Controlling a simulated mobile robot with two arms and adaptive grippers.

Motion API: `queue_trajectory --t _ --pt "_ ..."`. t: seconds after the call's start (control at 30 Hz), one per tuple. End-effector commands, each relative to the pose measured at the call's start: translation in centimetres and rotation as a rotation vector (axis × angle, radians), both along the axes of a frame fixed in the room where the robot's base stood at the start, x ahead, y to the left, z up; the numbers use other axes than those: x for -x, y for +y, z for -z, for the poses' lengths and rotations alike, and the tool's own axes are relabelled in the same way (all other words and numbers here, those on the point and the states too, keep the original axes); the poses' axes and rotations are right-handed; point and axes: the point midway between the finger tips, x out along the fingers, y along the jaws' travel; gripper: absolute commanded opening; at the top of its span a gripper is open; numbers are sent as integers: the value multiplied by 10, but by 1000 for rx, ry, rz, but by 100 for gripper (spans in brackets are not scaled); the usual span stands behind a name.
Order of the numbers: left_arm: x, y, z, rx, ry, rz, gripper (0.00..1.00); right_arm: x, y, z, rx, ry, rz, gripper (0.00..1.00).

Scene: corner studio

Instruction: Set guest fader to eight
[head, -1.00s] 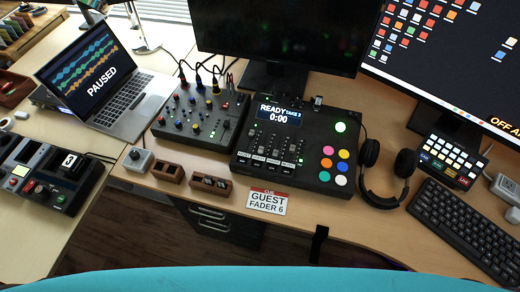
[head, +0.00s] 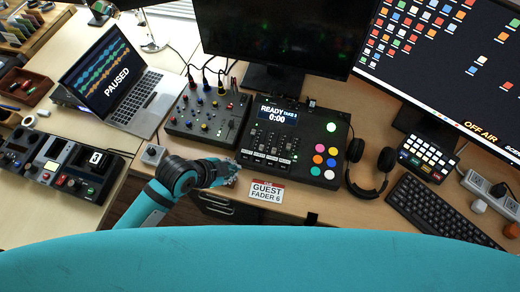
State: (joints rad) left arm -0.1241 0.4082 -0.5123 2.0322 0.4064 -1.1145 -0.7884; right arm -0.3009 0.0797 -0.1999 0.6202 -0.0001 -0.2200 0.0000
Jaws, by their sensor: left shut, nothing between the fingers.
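The black console (head: 322,115) stands at the middle of the desk. Its screen (head: 278,113) reads "READY TAKE 3 0:00". Several faders sit in a row at its lower left, too small to read their settings. A red and white card (head: 266,192) in front of it reads "GUEST FADER 6", with a small red header. My left gripper (head: 231,170) is shut and empty, just off the console's front left corner near the faders. I cannot tell whether it touches anything. My right gripper is not in view.
A knobbed mixer (head: 207,116) stands left of the console, with a laptop (head: 118,88) reading "PAUSED" beyond it. Headphones (head: 370,168) and a keyboard (head: 439,213) lie to the right. A small grey box with a knob (head: 152,154) sits beside my left arm. Monitors stand behind.

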Motion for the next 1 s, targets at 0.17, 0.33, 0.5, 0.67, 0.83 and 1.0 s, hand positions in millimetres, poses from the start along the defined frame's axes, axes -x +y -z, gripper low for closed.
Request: queue_trajectory --t 0.17,0.33,0.5,0.67,0.83,1.0 --pt "-1 -17 -31 -40 -103 255 0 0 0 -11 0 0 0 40" --pt "-4 -26 -25 -42 -118 294 0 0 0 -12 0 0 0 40" --pt "-14 -40 -2 -40 -114 289 0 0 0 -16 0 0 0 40" --pt "-26 -56 24 -40 -115 289 0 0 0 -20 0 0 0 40" --pt "-36 -71 49 -41 -115 288 0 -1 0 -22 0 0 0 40" --pt "-66 -75 44 -43 -126 286 0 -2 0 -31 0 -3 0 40"
